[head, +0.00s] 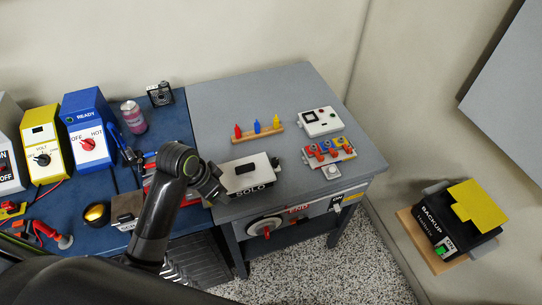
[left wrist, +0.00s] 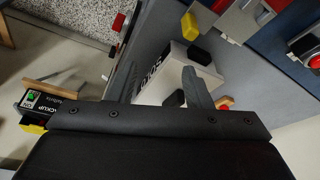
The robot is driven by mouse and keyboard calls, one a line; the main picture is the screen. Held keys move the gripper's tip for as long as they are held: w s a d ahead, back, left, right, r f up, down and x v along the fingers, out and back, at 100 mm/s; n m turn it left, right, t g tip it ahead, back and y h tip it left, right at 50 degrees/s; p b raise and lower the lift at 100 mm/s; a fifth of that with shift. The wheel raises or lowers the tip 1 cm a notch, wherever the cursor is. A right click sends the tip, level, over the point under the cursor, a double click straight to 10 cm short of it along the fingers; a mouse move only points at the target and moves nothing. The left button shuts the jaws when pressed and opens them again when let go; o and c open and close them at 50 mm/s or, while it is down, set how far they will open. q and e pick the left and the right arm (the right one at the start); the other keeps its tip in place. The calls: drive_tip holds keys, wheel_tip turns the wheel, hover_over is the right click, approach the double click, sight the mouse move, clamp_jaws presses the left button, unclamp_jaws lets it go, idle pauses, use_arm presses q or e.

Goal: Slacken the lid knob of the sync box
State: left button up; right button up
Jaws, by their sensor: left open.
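No label reading "sync" is legible to me. A white box marked SOLO (head: 262,184) stands at the front left of the grey bench, with a dark panel on top and a black knob (head: 275,161) at its right end. The box also shows in the left wrist view (left wrist: 178,64), with a black part (left wrist: 200,55) at its edge. My left gripper (head: 217,192) is open beside the left end of this box and hides part of it. In the left wrist view a grey finger (left wrist: 194,88) overlaps the box; contact cannot be told. My right gripper is not in view.
A peg rack (head: 258,133), a white device (head: 320,121) and a board with orange and blue knobs (head: 328,153) stand on the grey bench (head: 225,95). Blue and yellow boxes (head: 88,130) (head: 42,145) stand left. A BACKUP box (head: 445,232) is at right.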

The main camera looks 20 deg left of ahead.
use_arm(q)
drive_tip(key=w+d+r+m+g+h, duration=0.1)
drive_tip(key=w+d+r+m, duration=0.15)
drive_tip(key=w+r, duration=0.4)
drive_tip(key=w+d+r+m+h, duration=0.1)
drive_tip(key=w+d+r+m, duration=0.1)
drive_tip(key=w+r+m, duration=0.35)
drive_tip(key=n+b, duration=0.1)
drive_tip(key=b, duration=0.5)
approach(275, 160)
drive_tip(key=p+x, duration=0.2)
drive_tip(key=x, duration=0.6)
drive_tip(key=shift+w+f, duration=0.15)
drive_tip(key=shift+f, duration=0.1)
